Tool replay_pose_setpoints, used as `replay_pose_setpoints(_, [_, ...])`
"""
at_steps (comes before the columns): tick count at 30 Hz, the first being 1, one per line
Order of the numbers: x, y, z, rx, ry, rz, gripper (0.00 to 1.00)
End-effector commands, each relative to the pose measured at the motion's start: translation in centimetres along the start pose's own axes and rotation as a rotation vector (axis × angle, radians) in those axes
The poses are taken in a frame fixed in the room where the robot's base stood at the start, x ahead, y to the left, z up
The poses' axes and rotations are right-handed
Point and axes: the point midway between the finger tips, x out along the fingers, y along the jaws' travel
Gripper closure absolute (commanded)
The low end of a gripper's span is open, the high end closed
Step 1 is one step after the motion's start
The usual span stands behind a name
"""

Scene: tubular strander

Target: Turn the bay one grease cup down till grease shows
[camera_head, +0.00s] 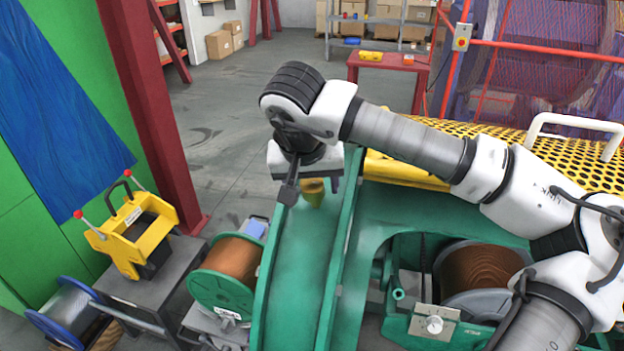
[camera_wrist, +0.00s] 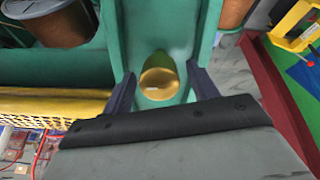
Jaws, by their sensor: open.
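The brass grease cup (camera_wrist: 158,82) stands on the green machine frame. In the wrist view it sits between the two dark fingers of my gripper (camera_wrist: 160,88), with a gap visible on each side. The cup also shows in the head view (camera_head: 313,192), just below my gripper (camera_head: 312,190), partly hidden behind it. My gripper is open around or just above the cup; its exact height over the cup cannot be told. No grease can be made out at the cup.
A yellow perforated guard (camera_head: 452,131) lies beside my arm. A yellow tool (camera_head: 132,229) stands on a grey block. Open floor lies behind.

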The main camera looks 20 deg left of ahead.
Motion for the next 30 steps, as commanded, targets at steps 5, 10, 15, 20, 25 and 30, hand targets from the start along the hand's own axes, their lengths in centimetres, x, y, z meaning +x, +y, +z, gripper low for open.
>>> replay_pose_setpoints(5, [0.03,-0.01,0.00,0.000,0.000,0.000,0.41])
replay_pose_setpoints(10, [0.00,-0.01,-0.01,0.000,0.000,0.000,0.60])
replay_pose_setpoints(15, [-0.01,0.00,-0.01,0.000,0.001,0.000,0.82])
replay_pose_setpoints(20, [0.01,0.00,-0.01,0.003,0.001,0.000,0.86])
replay_pose_setpoints(25, [0.14,0.01,0.02,0.037,0.002,0.000,0.86])
replay_pose_setpoints(30, [0.31,0.00,0.11,0.120,0.003,-0.001,0.86])
